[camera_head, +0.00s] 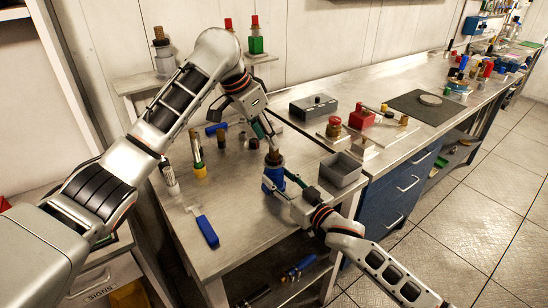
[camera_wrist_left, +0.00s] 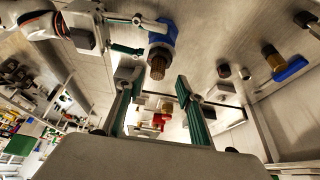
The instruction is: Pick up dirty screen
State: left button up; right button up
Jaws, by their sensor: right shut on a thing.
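A brown ribbed cylinder, which looks like the dirty screen (camera_head: 274,157), stands upright in the top of a blue housing (camera_head: 273,180) on the near bench. In the left wrist view the screen (camera_wrist_left: 158,63) sticks out of the blue housing (camera_wrist_left: 163,35), just beyond the fingertips. My left gripper (camera_head: 267,130) is open and empty, close above and behind the screen in the head view; its spread fingers (camera_wrist_left: 155,80) show in the wrist view. My right gripper (camera_head: 279,184) is shut on the blue housing from the front right. How deep the screen sits is hidden.
A grey open bin (camera_head: 341,169) stands right of the housing. Bottles (camera_head: 170,177) and a dark cylinder with a yellow base (camera_head: 198,157) stand to the left. A blue-handled tool (camera_head: 207,230) lies in front. Red-topped parts (camera_head: 361,117) sit on the right bench.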

pick_arm(q)
jog(key=x, duration=0.5)
jog(key=shift+d+r, duration=0.15)
jog(key=shift+d, duration=0.15)
jog(key=c, duration=1)
notch_tip(320, 180, up, 10)
jog(key=shift+r, duration=0.1)
grip_shut()
pick_arm(e)
jog(key=o, duration=1.5)
